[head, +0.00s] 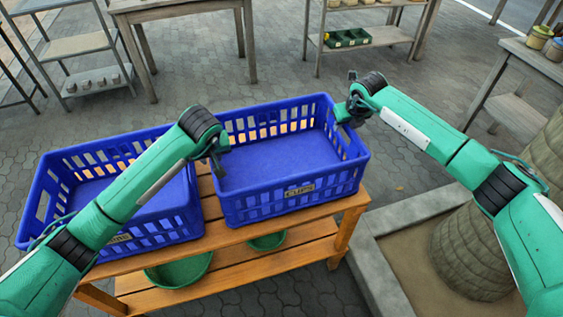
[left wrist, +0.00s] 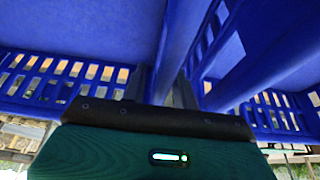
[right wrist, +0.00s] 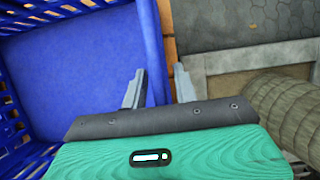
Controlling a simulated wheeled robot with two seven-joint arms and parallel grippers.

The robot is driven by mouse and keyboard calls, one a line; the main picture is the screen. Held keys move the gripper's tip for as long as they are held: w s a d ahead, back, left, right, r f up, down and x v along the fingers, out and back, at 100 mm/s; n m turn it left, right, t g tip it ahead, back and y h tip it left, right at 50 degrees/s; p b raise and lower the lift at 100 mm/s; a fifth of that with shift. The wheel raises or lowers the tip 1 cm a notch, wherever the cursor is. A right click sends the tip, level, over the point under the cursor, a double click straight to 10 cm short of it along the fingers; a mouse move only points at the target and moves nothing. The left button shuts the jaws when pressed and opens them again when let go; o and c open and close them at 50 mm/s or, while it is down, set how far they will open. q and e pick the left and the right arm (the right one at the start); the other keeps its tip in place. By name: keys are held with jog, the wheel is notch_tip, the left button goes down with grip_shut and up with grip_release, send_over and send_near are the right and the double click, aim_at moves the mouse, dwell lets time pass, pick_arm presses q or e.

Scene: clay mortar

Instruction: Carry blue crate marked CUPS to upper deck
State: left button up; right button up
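The blue crate marked CUPS (head: 290,162) stands empty on the top of a wooden rack (head: 345,212), its label (head: 299,190) on the near side. My left gripper (head: 218,160) is at its left wall, beside the neighbouring crate; in the left wrist view its fingers (left wrist: 162,90) are apart, with blue wall around and between them. My right gripper (head: 350,108) is at the right wall; in the right wrist view its fingers (right wrist: 158,88) are apart, one on each side of the rim, with gaps showing. The left fingertips are partly hidden.
A second blue crate (head: 55,190) stands close on the left, its label partly hidden by my left arm. Green bowls (head: 180,272) sit on the rack's lower shelf. A stone kerb (head: 378,275) and a ribbed round column (head: 475,250) are at right. Tables and shelves stand behind.

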pick_arm(q)
grip_shut()
pick_arm(e)
grip_shut()
pick_arm(q)
jog(key=shift+r, duration=0.1)
pick_arm(e)
jog(key=shift+r, duration=0.15)
dwell(0.7)
